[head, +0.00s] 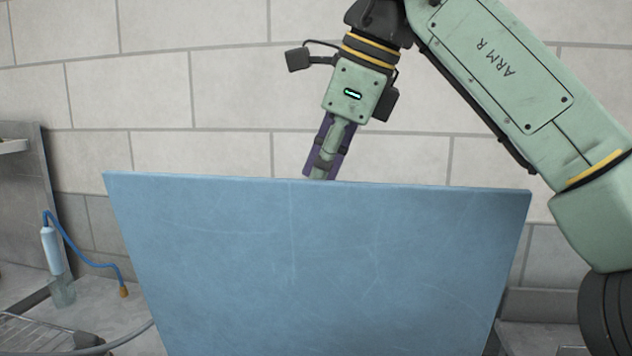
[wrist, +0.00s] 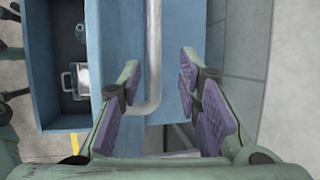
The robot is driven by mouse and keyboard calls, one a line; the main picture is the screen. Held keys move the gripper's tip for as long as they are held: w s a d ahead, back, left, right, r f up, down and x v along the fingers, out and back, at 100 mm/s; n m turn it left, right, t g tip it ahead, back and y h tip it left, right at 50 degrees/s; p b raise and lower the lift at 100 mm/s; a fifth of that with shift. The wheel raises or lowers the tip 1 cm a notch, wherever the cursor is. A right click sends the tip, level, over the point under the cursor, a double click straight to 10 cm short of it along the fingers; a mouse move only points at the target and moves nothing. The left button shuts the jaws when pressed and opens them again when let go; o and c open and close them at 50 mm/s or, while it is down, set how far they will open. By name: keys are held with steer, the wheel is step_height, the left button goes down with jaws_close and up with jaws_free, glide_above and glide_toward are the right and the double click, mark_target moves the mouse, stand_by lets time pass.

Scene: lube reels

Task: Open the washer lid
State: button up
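The washer lid (head: 320,265) is a large flat blue panel that fills the lower middle of the head view, with its top edge level. My gripper (head: 322,172) points down at the far side of that edge, and the panel may hide its tips. In the wrist view a grey bar handle (wrist: 153,55) runs along a blue surface (wrist: 115,50) and bends left near its lower end. My gripper (wrist: 160,72) is open there, with purple-padded fingers spread to either side of the bar. I cannot tell whether either finger touches it.
In the wrist view an open blue-walled basin (wrist: 55,110) lies at left, with a metal container (wrist: 76,80) inside. A grey block wall (head: 225,90) stands behind the panel. A blue hose with a pale bottle (head: 52,250) is at left in the head view.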

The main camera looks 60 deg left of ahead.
mark_target(413, 185)
steer(key=w+d, duration=0.1)
steer(key=d, duration=0.2)
steer(key=w+d, duration=0.2)
steer(key=d, duration=0.2)
steer(key=w+d, duration=0.2)
steer(key=d, duration=0.2)
steer(key=shift+d+r, duration=0.15)
steer(key=shift+r, duration=0.15)
